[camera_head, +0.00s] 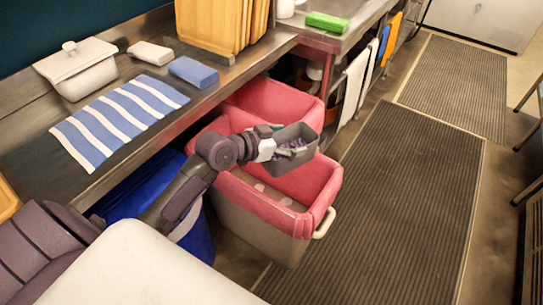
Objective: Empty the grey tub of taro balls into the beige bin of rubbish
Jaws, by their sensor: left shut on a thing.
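The tub looks roughly upright, over the back part of the bin opening. The beige bin (262,222) has a pink liner folded over its rim and stands on the floor below the counter. A few pale scraps show inside it. My right gripper is not in view.
A second pink-lined bin (285,98) stands behind, and a blue bin (196,240) stands to the left. The steel counter (110,175) holds a striped cloth (120,118), a lidded white dish (80,70) and sponges. Floor mats (400,200) lie clear at right.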

